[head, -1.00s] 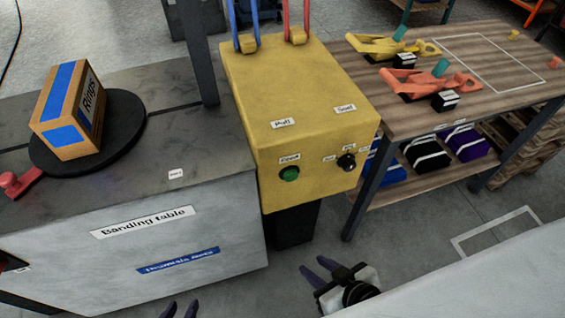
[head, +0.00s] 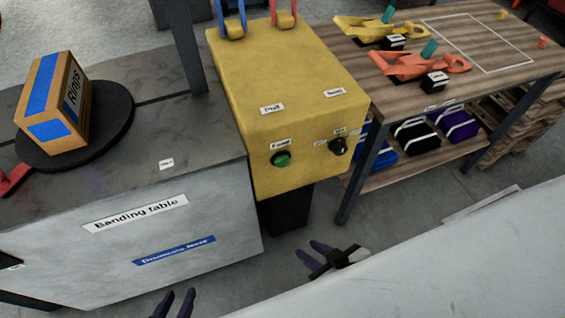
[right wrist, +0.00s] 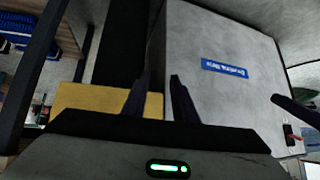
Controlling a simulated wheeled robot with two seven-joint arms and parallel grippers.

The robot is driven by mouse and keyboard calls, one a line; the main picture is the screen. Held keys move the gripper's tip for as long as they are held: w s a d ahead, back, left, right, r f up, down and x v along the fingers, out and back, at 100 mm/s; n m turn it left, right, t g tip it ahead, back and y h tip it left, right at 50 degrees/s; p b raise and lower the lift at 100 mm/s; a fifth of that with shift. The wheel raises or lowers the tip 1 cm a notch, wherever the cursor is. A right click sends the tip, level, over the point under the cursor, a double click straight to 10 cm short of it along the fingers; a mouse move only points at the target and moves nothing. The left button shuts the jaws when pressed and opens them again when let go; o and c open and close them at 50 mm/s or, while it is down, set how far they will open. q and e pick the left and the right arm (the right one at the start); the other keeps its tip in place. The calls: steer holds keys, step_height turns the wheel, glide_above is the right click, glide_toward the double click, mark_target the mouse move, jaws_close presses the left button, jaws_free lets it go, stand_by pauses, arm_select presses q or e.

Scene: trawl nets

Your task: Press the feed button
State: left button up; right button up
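The green feed button (head: 281,159) is on the front face of the yellow machine box (head: 230,110), under a small label reading "Feed". A black knob (head: 338,147) is to its right. My right gripper (head: 304,250) is in front of and below the box, apart from the button. Its two dark fingers are spread with nothing between them, as the right wrist view (right wrist: 158,90) also shows. My left gripper (head: 176,299) is at the bottom edge of the head view, with its fingers apart and empty. The button cannot be made out in the right wrist view.
The grey banding table (head: 200,215) stands left of the box, carrying a "Rings" carton (head: 50,105) on a black turntable (head: 118,120). A wooden workbench (head: 420,85) with orange and yellow tools stands right. A pale surface (head: 450,265) fills the lower right.

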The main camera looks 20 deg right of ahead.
jaws_close()
stand_by(1.5)
